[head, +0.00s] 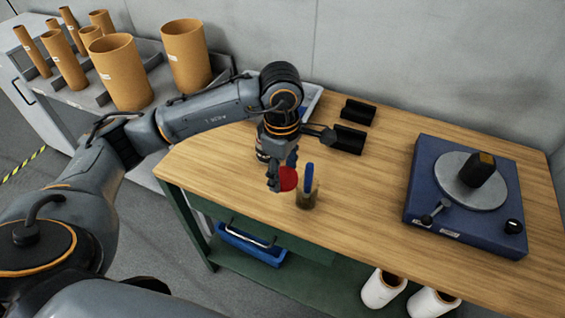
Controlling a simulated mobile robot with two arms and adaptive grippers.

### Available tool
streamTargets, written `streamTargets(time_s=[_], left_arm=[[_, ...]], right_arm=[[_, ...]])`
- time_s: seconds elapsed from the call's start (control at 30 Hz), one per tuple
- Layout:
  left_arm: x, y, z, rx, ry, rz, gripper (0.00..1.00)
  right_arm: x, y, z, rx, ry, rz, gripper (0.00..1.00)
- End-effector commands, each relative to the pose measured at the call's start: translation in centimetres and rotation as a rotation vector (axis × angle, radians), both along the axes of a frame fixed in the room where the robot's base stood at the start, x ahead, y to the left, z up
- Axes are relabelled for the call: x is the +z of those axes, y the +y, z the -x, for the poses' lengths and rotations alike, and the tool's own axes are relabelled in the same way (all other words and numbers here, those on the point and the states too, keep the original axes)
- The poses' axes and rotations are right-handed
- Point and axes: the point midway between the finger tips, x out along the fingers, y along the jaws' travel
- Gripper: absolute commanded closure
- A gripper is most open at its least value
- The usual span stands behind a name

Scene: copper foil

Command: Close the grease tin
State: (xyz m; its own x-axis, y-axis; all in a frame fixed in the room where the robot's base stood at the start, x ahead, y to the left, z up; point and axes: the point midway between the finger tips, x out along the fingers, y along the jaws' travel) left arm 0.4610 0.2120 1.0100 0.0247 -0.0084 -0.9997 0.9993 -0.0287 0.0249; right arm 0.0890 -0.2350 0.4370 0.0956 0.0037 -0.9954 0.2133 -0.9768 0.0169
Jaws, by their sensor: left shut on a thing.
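My left gripper (281,182) is shut on a red, rounded, lid-like piece (289,179) and holds it over the front left part of the wooden table. Just right of it stands a small brownish, see-through container (307,199) with a blue stick-like thing (309,177) upright in it. The red piece is beside this container; I cannot tell if they touch. I cannot clearly make out the grease tin; part of the table behind my gripper is hidden. My right gripper is not in view.
A blue turntable device (432,190) stands on the wooden table (366,200) at the right. Black holders (348,138) lie at the back, near a blue-and-white tray (313,98). Cardboard tubes (120,72) stand on a side bench. The table's middle is clear.

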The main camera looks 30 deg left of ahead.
Motion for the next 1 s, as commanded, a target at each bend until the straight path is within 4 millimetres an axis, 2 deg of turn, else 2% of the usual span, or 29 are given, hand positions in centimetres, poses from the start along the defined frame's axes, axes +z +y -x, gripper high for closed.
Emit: streamTargets(time_s=[0.3, 0.5, 0.7, 1.0], left_arm=[[1.0, -1.5, 4.3, -0.859, -0.001, -0.021, 0.50], [1.4, -2.0, 6.8, -1.302, 0.005, -0.028, 0.50], [1.5, -2.2, 7.9, -1.514, 0.012, -0.027, 0.50], [1.5, -2.2, 8.1, -1.545, 0.011, -0.027, 0.50]], right_arm=[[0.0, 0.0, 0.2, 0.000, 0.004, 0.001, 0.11], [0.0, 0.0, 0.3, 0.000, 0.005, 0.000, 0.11], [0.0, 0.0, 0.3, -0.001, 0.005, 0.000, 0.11], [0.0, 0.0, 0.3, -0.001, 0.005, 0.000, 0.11]])
